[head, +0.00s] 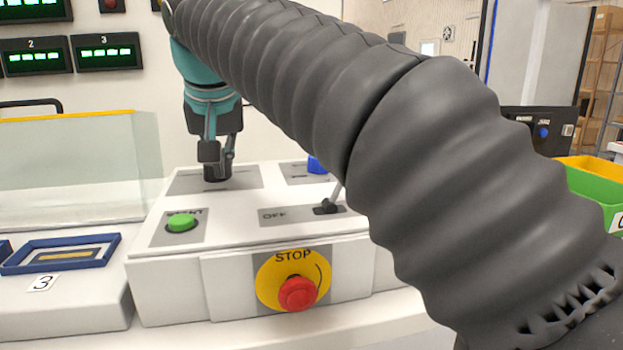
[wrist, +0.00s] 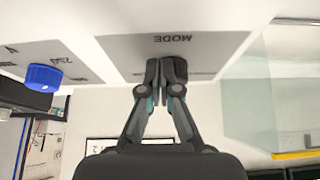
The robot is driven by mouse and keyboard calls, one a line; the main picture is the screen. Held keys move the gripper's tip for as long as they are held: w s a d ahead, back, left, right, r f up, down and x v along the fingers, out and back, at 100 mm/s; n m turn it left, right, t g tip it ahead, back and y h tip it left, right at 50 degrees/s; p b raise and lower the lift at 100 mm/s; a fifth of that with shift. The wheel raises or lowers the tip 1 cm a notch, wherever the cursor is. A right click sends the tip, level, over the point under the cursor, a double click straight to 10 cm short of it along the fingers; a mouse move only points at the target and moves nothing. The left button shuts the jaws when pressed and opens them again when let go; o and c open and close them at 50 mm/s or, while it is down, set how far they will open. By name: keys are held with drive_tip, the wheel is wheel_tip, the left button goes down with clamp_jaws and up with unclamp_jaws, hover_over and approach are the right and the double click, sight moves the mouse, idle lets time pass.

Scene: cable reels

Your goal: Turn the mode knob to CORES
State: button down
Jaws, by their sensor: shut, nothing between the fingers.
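The mode plate (wrist: 215,45) is a grey panel marked MODE, which appears upside down in the wrist view. The same plate (head: 246,180) lies on top of the white console in the head view. A short dark knob (head: 217,173) stands on it, right below my gripper (head: 218,158). My gripper (wrist: 167,78) points at the plate with its fingers together and nothing held between them. The fingers hide the knob in the wrist view, so I cannot tell whether they touch it. The knob's setting and a CORES mark are not readable.
The white console (head: 165,285) also carries a green button (head: 181,223), a dark lever (head: 326,207) on a plate marked OFF, a red stop button (head: 298,293) on yellow and a blue knob (wrist: 43,77) on a neighbouring plate. A clear panel (head: 70,175) stands left.

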idle(0.3)
drive_tip(key=shift+s+d, duration=0.25)
wheel_tip(320, 180, up, 6)
idle(0.6)
